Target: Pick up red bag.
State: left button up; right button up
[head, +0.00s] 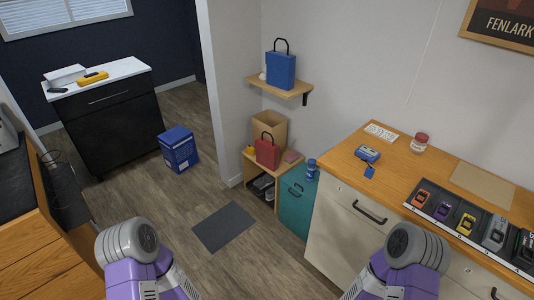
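The red bag (267,153) is a small upright bag with a dark loop handle. It stands on a low wooden shelf unit (246,167) by the wall, right of the doorway corner. It is in front of an open cardboard box (270,127), whose lower part it partly hides. Two purple and grey links of my arms show at the bottom left and bottom right, well apart from the bag. Neither of my grippers is in view.
A blue bag (281,70) stands on a wall shelf (287,89) above. A teal cabinet (295,205) and a wood-topped counter (345,160) stand to the right. A grey mat (224,227) lies on open floor. A blue box (179,149) is further left.

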aim_at(268, 152)
jog(key=u, duration=0.75)
jog(key=i, duration=2.85)
jog(key=z, duration=2.25)
jog(key=i, duration=0.5)
jog(key=u, duration=0.05)
